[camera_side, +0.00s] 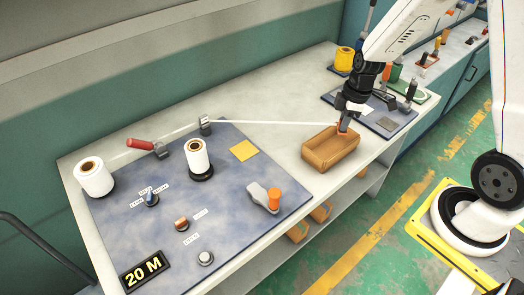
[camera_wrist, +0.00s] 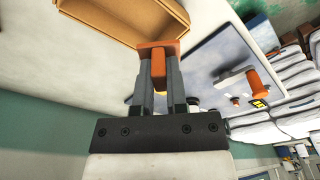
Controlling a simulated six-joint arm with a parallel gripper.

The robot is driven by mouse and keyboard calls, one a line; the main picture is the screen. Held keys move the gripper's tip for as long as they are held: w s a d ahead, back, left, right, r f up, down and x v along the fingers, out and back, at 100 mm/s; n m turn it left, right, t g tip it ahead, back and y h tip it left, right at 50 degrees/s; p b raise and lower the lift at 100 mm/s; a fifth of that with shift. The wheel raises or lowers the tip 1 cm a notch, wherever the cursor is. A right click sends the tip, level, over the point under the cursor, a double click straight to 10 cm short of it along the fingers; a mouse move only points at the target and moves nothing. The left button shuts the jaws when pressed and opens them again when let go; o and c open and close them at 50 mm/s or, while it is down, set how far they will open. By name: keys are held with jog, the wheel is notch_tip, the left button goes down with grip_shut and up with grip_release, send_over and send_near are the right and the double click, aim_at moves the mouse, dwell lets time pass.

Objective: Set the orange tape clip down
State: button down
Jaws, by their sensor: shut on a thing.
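My gripper (camera_side: 346,112) points down at the far right corner of the brown box (camera_side: 322,160) on the bench. Its fingers are shut on the orange tape clip (camera_side: 343,127). A thin white tape (camera_side: 265,122) runs from a small grey fitting (camera_side: 205,125) on the blue panel toward the clip. In the wrist view the clip (camera_wrist: 158,78) shows between the two grey fingers (camera_wrist: 158,68), with the box (camera_wrist: 135,18) just beyond it. I cannot tell whether the clip touches the box.
Bare bench lies behind the tape and around the box.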

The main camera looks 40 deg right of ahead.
jog(key=s+d+m+h, duration=0.1)
jog(key=s+d+m, duration=0.8)
jog(key=s, duration=0.4)
jog(key=shift+s+d+f, duration=0.2)
jog(key=shift+d+f, duration=0.05)
jog(key=shift+d, duration=0.15)
jog(key=shift+w, duration=0.15)
send_over(366, 141)
jog(key=s, duration=0.1)
notch_tip(366, 141, down, 9)
jog(key=shift+f, duration=0.1)
jog(key=shift+w+f, duration=0.1)
jog(key=shift+f, duration=0.05)
jog(key=shift+w+d+f, duration=0.15)
jog(key=shift+w+f, duration=0.05)
jog(key=shift+f, duration=1.55)
